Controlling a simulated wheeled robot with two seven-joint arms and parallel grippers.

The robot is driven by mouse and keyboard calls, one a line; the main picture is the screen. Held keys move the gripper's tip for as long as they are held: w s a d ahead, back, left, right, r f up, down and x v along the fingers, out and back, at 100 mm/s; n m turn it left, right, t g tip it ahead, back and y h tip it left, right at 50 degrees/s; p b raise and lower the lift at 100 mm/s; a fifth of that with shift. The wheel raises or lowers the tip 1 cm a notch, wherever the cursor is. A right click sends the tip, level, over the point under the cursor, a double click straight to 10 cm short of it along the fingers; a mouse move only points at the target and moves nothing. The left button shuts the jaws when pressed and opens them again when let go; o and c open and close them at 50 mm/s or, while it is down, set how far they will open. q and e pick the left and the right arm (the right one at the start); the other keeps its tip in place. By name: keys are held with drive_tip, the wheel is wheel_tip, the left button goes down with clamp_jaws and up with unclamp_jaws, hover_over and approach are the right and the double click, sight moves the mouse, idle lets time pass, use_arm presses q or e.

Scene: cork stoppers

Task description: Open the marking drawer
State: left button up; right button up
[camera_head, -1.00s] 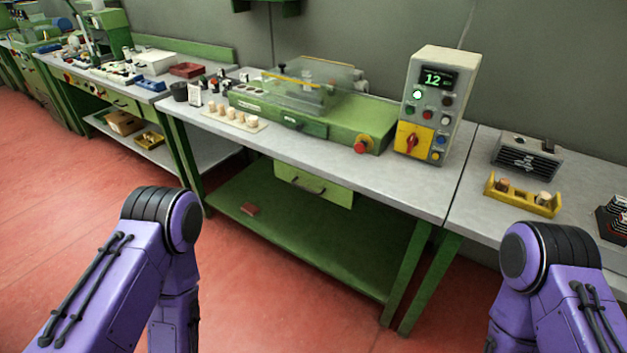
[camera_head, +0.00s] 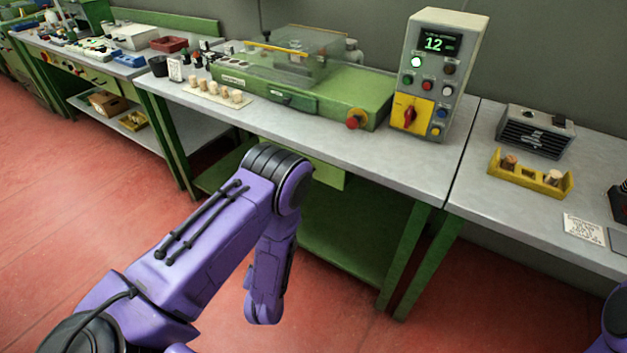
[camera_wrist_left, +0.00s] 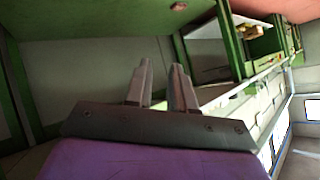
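A green drawer (camera_head: 331,177) hangs under the middle workbench. My left arm covers most of its front and its handle, so how far it is open cannot be told. On that bench stands a green machine (camera_head: 345,98) with a clear cover. My left arm reaches in front of the bench with its forearm hanging down, and its gripper is not clearly seen in the head view. In the left wrist view the two fingers of my left gripper (camera_wrist_left: 160,75) stand apart with nothing between them. My right gripper is out of view; only a bit of that arm shows at the lower right.
A control box (camera_head: 434,75) with display 12 stands on the bench. Corks sit on a pale board (camera_head: 240,105). A yellow holder (camera_head: 530,183) with corks lies on the right bench (camera_head: 480,190). Green legs (camera_head: 403,262) and a low shelf bound the space underneath.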

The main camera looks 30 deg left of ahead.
use_arm(q)
drive_tip(key=w+m+t+y+b, duration=0.2)
drive_tip(key=w+t+y+b, duration=0.1)
drive_tip(key=w, duration=0.8)
drive_tip(key=w+d+r+n+g+y+b, duration=0.1)
drive_tip(key=w+d+r+g+y+b, duration=0.25)
drive_tip(key=w+r+y+b, duration=0.8)
drive_tip(key=w+a+h+p, duration=0.1)
drive_tip(key=w+a, duration=0.1)
drive_tip(key=a, duration=0.1)
drive_tip(key=w+a+h+p, duration=0.1)
drive_tip(key=w+a+p, duration=0.1)
drive_tip(key=a, duration=0.1)
drive_tip(key=w+a+h+p, duration=0.1)
drive_tip(key=w+a+p, duration=0.1)
drive_tip(key=a, duration=0.1)
drive_tip(key=shift+r, duration=0.4)
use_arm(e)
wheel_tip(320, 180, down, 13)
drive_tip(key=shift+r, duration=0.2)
use_arm(q)
drive_tip(key=shift+c, duration=0.3)
clamp_jaws()
